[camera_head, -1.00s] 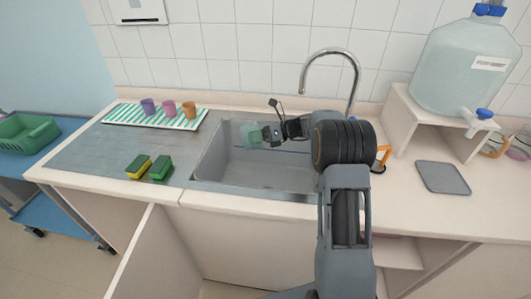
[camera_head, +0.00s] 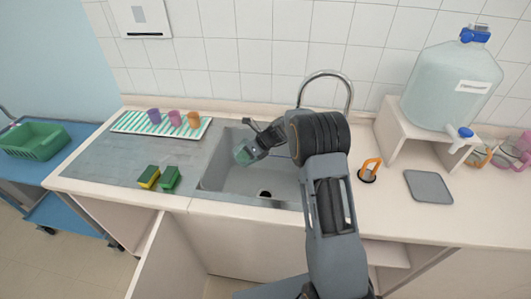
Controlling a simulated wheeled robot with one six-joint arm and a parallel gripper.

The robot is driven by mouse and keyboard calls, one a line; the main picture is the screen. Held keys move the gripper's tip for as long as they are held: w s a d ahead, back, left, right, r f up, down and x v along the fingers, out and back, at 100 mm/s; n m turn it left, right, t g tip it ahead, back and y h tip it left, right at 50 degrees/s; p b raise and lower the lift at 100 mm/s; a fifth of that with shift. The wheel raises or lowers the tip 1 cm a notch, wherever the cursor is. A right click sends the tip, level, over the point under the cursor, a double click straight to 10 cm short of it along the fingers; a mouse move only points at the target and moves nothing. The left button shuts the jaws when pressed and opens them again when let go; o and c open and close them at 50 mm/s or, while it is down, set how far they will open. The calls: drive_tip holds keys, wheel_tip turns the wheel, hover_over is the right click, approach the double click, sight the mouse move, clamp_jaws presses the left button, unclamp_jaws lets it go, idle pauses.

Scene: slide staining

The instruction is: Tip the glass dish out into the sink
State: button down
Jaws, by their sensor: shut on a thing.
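My gripper (camera_head: 251,150) is over the left part of the sink (camera_head: 238,188). It is shut on the glass dish (camera_head: 242,155), a small greenish, see-through piece at the fingertips. The dish looks tilted, with the gripper angled down to the left. I cannot tell whether any liquid is in it or leaving it. The sink basin below is grey, and its drain (camera_head: 264,194) shows.
The faucet (camera_head: 328,76) arches behind my arm. Left of the sink are two sponges (camera_head: 160,178) and a striped mat (camera_head: 130,122) with several cups. At right stand a water jug (camera_head: 450,85) on a stand, an orange-handled item (camera_head: 370,170) and a grey pad (camera_head: 428,187).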

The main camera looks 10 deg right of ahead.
drive_tip(key=h+p, duration=0.1)
drive_tip(key=p, duration=0.1)
drive_tip(key=a+h+p, duration=0.1)
drive_tip(key=shift+a+f+p, duration=0.2)
drive_tip(key=shift+f+p, duration=0.05)
drive_tip(key=shift+p, duration=0.1)
drive_tip(key=shift+a+f+h+p, duration=0.45)
drive_tip(key=shift+h+p, duration=0.25)
drive_tip(key=shift+p, duration=0.5)
drive_tip(key=a+f+g+h+b, duration=0.1)
drive_tip(key=a+f+h, duration=0.4)
drive_tip(key=a+h, duration=0.1)
drive_tip(key=shift+w+f+n, duration=0.15)
drive_tip(key=shift+w+n, duration=0.25)
drive_tip(key=shift+h, duration=0.3)
